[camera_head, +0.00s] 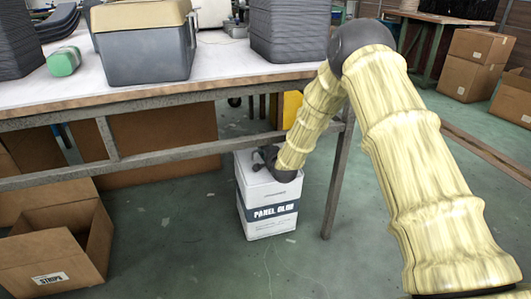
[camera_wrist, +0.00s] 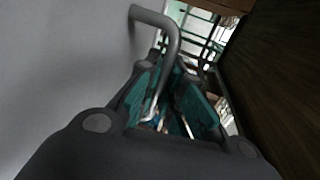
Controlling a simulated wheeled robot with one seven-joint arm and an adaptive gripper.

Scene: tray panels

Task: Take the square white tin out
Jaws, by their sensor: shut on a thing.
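The square white tin (camera_head: 262,226), with a dark "PANEL GLUE" band, stands upright under the workbench near its right leg. I cannot tell whether its base touches the floor. My gripper (camera_head: 261,160) is at the tin's top, with my arm reaching in past the bench's right end. In the wrist view a bent grey handle (camera_wrist: 160,21) runs down between the fingers of my gripper (camera_wrist: 178,112), which are shut on it. A pale grey surface, probably the tin's top (camera_wrist: 62,60), fills the left side. The exact grip is dim and partly hidden.
The workbench (camera_head: 235,80) has a front rail and a right leg (camera_head: 337,180) close to the tin. A grey bin (camera_head: 147,50) and dark stacks stand on it. An open cardboard box (camera_head: 45,265) is at the lower left. Floor in front of the tin is clear.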

